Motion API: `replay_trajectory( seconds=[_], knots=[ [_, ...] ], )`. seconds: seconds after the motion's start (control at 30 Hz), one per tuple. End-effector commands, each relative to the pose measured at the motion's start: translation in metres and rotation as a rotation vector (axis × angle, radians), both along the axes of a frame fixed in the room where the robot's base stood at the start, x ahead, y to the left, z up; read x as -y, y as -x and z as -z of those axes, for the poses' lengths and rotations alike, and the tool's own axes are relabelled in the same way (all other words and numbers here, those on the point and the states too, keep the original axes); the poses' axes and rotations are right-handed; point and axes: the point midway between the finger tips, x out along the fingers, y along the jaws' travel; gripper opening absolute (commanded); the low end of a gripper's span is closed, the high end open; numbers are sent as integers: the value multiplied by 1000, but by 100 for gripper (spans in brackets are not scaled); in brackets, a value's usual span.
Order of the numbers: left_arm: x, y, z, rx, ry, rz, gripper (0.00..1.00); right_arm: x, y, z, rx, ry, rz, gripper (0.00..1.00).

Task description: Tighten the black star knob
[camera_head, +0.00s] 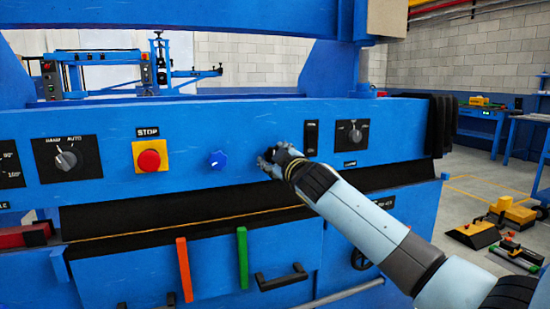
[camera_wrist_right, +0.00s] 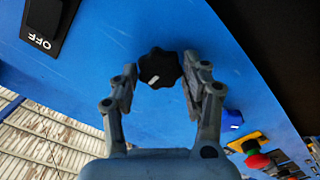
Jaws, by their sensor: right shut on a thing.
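The black star knob (camera_wrist_right: 160,68) with a white mark shows in the right wrist view, on the blue panel (camera_wrist_right: 90,55). My right gripper (camera_wrist_right: 165,82) has a finger on each side of it and is shut on it. In the head view my right gripper (camera_head: 270,160) is at the panel front (camera_head: 200,122), right of the blue star knob, and hides most or all of the black knob. My left gripper is not in view.
Left of my right gripper are a blue star knob (camera_head: 218,159) and a red stop button (camera_head: 149,159). A black switch (camera_head: 311,138) and a rotary selector (camera_head: 352,133) sit right of it. Orange (camera_head: 184,268) and green (camera_head: 242,257) handles stand below.

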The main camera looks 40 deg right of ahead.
Motion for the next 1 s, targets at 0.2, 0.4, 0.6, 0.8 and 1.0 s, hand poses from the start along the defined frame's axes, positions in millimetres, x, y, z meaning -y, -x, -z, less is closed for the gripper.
replay_trajectory(
  seconds=[0.2, 0.4, 0.6, 0.8, 1.0],
  knots=[
    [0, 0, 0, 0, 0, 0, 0, 0, 1, 4, -6, -3, 1, 66],
    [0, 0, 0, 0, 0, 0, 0, 0, 0, 2, -3, -1, 1, 69],
    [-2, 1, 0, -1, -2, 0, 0, -2, 8, 2, -3, 0, 0, 69],
    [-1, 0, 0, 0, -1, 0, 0, -11, 46, 3, -4, 3, -1, 69],
    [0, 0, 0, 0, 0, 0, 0, -21, 88, 3, -5, 1, -1, 69]
  ],
)
